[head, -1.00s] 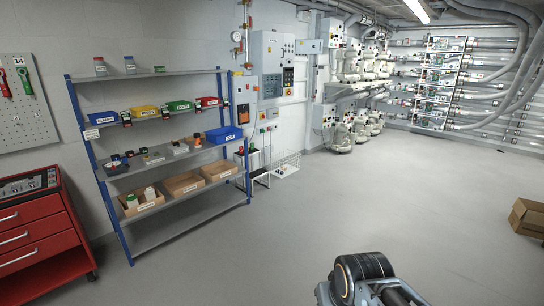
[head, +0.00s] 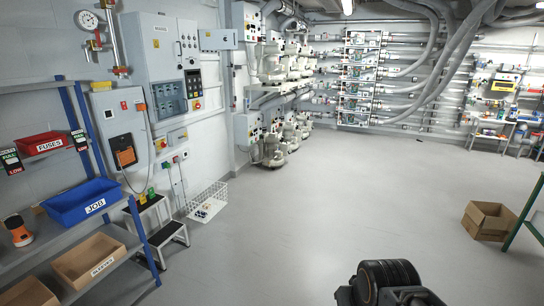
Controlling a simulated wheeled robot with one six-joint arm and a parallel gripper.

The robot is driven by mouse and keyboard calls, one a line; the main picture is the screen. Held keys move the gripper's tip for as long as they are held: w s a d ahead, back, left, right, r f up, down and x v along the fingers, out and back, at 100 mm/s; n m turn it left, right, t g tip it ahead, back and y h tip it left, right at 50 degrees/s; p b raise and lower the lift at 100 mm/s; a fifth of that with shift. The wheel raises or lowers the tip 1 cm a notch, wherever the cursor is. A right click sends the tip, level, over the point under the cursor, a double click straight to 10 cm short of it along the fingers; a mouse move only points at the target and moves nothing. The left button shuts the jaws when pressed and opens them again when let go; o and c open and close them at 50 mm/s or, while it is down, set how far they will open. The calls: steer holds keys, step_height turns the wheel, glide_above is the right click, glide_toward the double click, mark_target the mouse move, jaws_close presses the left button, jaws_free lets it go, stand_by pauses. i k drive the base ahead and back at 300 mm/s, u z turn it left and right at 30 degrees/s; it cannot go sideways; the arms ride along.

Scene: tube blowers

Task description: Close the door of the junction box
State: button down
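No box in view carries a readable junction box label. A grey wall box (head: 122,132) hangs right of the shelf, with a dark orange-edged panel on its front; I cannot tell whether its door is open. A larger grey control cabinet (head: 166,62) is mounted beside it. A flat grey panel (head: 218,39) juts from the wall at this cabinet's upper right; I cannot tell whether it is a door. Only a dark rounded part of my own arm shows at the bottom, and my gripper fingers are out of view.
A blue-framed shelf (head: 75,115) with a blue bin (head: 85,202) stands close on the left. A step stool (head: 167,237) and a white wire basket (head: 205,203) sit below the wall boxes. A cardboard box (head: 487,221) lies at right. The middle floor (head: 320,210) is clear.

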mark_target(210, 39)
steer(key=z, duration=0.1)
steer(key=i, duration=2.45)
steer(key=u, duration=0.35)
steer(key=i, duration=2.7)
steer(key=u, duration=0.55)
